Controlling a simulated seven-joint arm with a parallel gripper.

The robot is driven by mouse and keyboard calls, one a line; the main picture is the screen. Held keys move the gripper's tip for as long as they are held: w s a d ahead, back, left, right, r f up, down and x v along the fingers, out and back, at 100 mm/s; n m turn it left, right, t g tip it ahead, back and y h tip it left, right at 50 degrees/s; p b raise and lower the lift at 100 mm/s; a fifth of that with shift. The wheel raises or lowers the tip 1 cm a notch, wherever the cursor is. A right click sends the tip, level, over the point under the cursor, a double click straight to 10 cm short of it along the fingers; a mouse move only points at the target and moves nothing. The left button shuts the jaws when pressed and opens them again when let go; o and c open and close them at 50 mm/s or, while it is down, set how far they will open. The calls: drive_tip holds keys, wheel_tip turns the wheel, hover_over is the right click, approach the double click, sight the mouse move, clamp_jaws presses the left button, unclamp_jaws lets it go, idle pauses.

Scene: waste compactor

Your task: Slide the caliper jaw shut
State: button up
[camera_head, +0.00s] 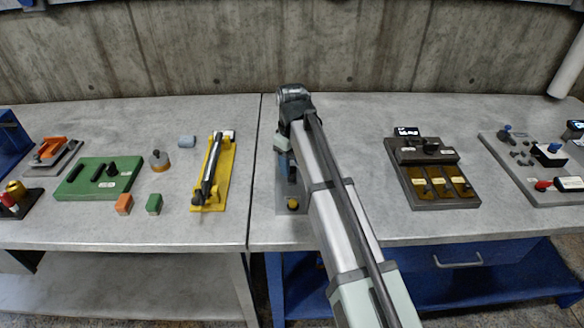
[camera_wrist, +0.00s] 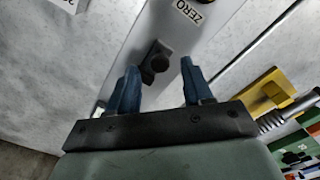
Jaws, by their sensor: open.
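In the wrist view the plate (camera_wrist: 205,45) carries a ZERO label (camera_wrist: 194,14) and a dark block with a rounded knob (camera_wrist: 157,62), which looks like the caliper's sliding jaw. My gripper (camera_wrist: 158,67) is open, its two blue fingers apart. The dark knob appears between the fingertips, with a gap on either side; whether it touches either finger or how far below it lies, I cannot tell. My arm hides much of the plate in the head view.
A yellow fixture (camera_head: 221,186) with a black rod stands left of the plate. Further left is a green block (camera_head: 75,184). A dark box with yellow-brown panels (camera_head: 416,190) stands to the right. Bare table lies between the plate and that box.

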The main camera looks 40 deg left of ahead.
drive_tip(key=shift+f, duration=1.05)
clamp_jaws()
